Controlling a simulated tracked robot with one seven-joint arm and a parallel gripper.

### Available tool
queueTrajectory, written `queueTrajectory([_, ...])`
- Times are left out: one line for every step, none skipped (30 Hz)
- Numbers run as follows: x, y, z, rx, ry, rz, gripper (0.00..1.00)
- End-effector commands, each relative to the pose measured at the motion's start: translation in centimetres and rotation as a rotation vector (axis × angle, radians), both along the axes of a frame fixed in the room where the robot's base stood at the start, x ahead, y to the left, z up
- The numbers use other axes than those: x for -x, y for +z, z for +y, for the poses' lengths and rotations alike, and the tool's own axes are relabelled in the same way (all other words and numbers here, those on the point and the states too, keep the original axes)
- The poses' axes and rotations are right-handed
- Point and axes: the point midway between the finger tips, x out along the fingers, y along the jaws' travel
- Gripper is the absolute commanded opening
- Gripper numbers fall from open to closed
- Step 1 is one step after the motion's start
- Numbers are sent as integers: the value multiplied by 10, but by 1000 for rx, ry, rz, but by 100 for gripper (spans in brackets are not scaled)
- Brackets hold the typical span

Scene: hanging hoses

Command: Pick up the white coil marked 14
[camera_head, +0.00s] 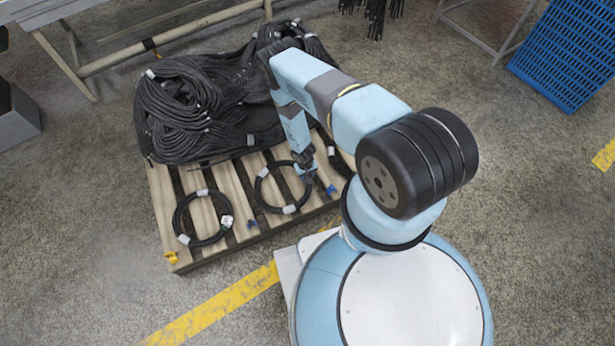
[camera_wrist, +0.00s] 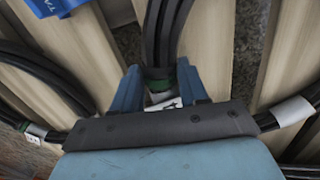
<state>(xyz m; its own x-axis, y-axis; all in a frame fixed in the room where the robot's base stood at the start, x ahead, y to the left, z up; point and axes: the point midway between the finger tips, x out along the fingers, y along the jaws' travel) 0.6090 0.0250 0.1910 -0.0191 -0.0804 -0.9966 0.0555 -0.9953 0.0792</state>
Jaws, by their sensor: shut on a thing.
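My gripper (camera_wrist: 160,90) is shut on a black cable bundle (camera_wrist: 167,35) with a green band and a white tag (camera_wrist: 163,100) between the blue fingers. The tag's marking is mostly hidden; one dark stroke shows. In the head view my gripper (camera_head: 304,160) is at the upper right edge of the middle black coil (camera_head: 259,190), which lies on the pallet. No coil looks white; they are black with white tags. I cannot read 14 on any of them.
A second black coil (camera_head: 180,222) lies to the left on the wooden pallet (camera_head: 165,205). Another coil (camera_head: 340,163) is partly hidden behind my arm. A heap of black hoses (camera_head: 190,110) covers the pallet's back. A blue crate (camera_head: 565,55) stands far right.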

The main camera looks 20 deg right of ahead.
Motion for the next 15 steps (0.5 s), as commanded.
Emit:
queueTrajectory([-2, 3, 1, 11, -9, -5, 0])
queueTrajectory([-1, 5, 1, 16, -18, -7, 0])
queueTrajectory([-1, 7, 1, 24, -27, -11, 0])
queueTrajectory([-1, 8, 1, 30, -33, -12, 0])
queueTrajectory([0, 10, 2, 35, -37, -14, 0])
queueTrajectory([0, 11, 2, 41, -47, -16, 0])
queueTrajectory([0, 13, 3, 46, -53, -19, 0])
queueTrajectory([0, 14, 3, 50, -59, -21, 0])
queueTrajectory([0, 15, 3, 55, -64, -23, 0])
queueTrajectory([0, 16, 3, 59, -69, -25, 0])
queueTrajectory([0, 17, 3, 62, -74, -25, 0])
queueTrajectory([1, 18, 2, 67, -79, -27, 0])
queueTrajectory([1, 18, 3, 68, -81, -28, 0])
queueTrajectory([1, 19, 3, 69, -83, -30, 0])
queueTrajectory([1, 20, 3, 72, -86, -30, 0])
